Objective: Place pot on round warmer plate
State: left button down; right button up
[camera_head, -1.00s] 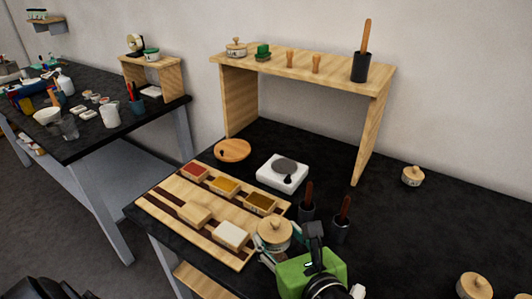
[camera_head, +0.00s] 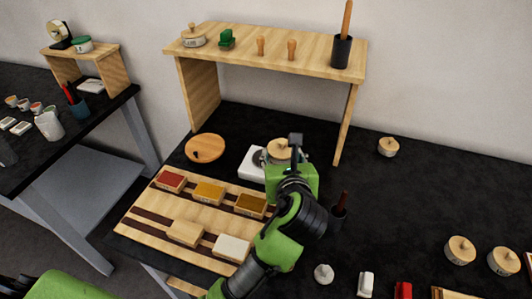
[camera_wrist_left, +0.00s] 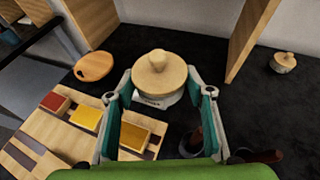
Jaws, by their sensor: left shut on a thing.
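The pot (camera_head: 281,148) has a round wooden lid with a knob. My left gripper (camera_head: 283,157) is shut around it; in the left wrist view the pot (camera_wrist_left: 159,76) sits between the two fingers. The round warmer plate is a dark disc on a white block (camera_head: 252,164), behind the wooden board. The pot and gripper cover its right part in the head view. The pot is at or just over the warmer's right side; whether they touch cannot be told. My right gripper is not in view.
A wooden board (camera_head: 151,233) with colored blocks lies front left of the warmer. A round wooden plate (camera_head: 205,148) is to its left. A wooden shelf (camera_head: 230,42) stands behind. A dark holder (camera_head: 337,218) stands right of my arm. Other lidded pots (camera_head: 388,147) sit to the right.

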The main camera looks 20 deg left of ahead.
pick_arm(q)
jog(key=w+a+f, duration=0.2)
jog(key=w+f, duration=0.1)
jog(key=w+a+f+p, duration=0.1)
jog(key=w+a+f, duration=0.2)
jog(key=w, duration=0.1)
jog(key=w+a+f, duration=0.2)
jog(key=w+f, duration=0.1)
jog(key=w, duration=0.1)
jog(key=shift+a, duration=0.15)
jog(key=shift+w+a+f, duration=0.1)
notch_tip(320, 180, down, 3)
jog(key=shift+w+a+f+p, duration=0.1)
jog(key=shift+w+p, duration=0.05)
jog(key=shift+p, duration=0.25)
jog(key=shift+f, duration=0.25)
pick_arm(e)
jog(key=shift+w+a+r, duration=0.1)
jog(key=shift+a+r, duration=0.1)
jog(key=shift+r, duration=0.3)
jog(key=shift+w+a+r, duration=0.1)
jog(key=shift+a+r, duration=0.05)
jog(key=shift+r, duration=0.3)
pick_arm(q)
jog(key=c, duration=1)
grip_release()
jog(key=shift+f, duration=0.1)
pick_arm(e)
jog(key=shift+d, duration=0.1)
